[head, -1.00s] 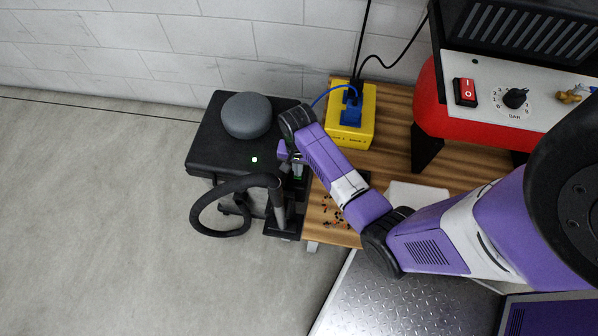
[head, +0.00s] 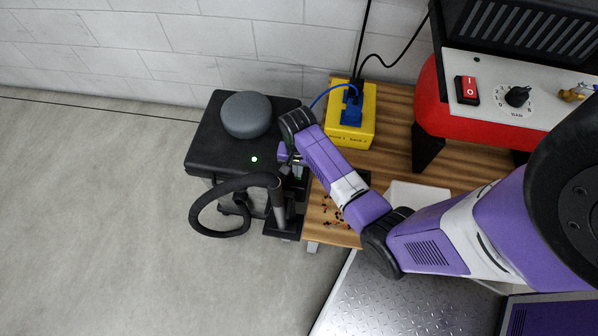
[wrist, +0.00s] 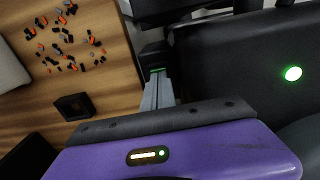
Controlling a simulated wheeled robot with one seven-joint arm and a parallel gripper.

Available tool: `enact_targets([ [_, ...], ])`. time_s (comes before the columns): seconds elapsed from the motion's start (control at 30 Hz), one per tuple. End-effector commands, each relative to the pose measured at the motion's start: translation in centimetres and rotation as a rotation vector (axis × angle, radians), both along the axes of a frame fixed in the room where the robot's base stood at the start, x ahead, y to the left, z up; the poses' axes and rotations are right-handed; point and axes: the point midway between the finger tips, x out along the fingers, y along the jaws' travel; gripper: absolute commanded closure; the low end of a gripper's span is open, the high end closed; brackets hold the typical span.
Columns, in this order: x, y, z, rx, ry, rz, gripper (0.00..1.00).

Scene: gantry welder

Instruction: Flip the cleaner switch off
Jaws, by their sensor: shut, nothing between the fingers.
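The cleaner (head: 215,150) is a black box with a grey dome (head: 245,115) on top, standing on the floor left of the wooden bench. A green light (head: 254,159) glows on its top; the light also shows in the wrist view (wrist: 292,73). I cannot make out a separate switch lever. My gripper (head: 297,172) is at the cleaner's right side, beside the bench edge, pointing down, and partly hidden by my wrist. In the wrist view my gripper's grey fingers (wrist: 158,92) are shut and empty, close to the black box; contact cannot be told.
A black hose (head: 205,220) loops in front of the cleaner to a nozzle in a dark holder (head: 282,226). On the bench (head: 395,120) stand a yellow socket box (head: 350,135) and a red machine (head: 430,105). Small orange and black bits (wrist: 62,40) lie on the bench. Floor at left is clear.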

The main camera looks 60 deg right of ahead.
Motion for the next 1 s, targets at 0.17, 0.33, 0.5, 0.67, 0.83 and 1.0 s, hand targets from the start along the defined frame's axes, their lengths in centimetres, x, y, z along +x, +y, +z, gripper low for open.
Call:
enact_targets([
  [0.17,0.0,0.0,0.0,0.000,0.000,0.000,1.00],
  [0.33,0.0,0.0,0.8,0.000,0.000,0.000,1.00],
  [0.5,0.0,0.0,2.0,0.000,0.000,0.000,1.00],
  [0.67,0.0,0.0,3.0,0.000,0.000,0.001,1.00],
  [0.83,0.0,0.0,4.1,0.000,0.000,0.001,1.00],
  [1.0,0.0,0.0,5.2,0.000,0.000,0.001,1.00],
])
